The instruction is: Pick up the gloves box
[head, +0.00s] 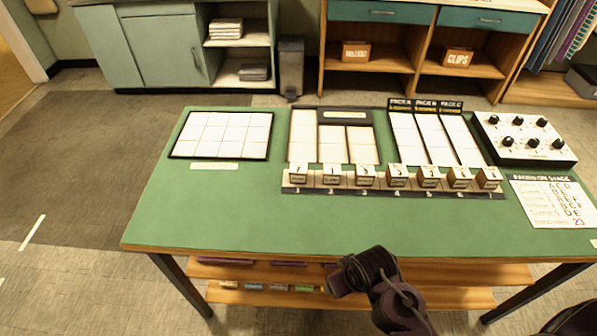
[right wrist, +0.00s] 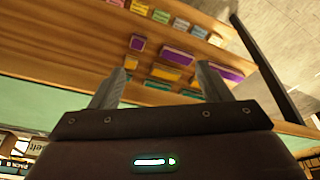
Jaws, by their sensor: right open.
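I cannot tell which box is the gloves box. A row of several small labelled boxes (head: 396,176) stands on a numbered strip on the green table (head: 240,220), and their labels are too small to read. My right gripper (right wrist: 165,82) is open in the right wrist view, with nothing between its fingers. In the head view a dark arm of mine (head: 385,285) reaches in from the bottom, at the table's front edge; its fingers cannot be made out there. My left gripper does not show.
A wooden shelf (head: 450,272) under the table carries several coloured packs, also seen in the right wrist view (right wrist: 177,56). Behind the boxes are white grid boards (head: 222,134) and a knob panel (head: 525,138); a card (head: 553,200) lies right. The table's front left is clear.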

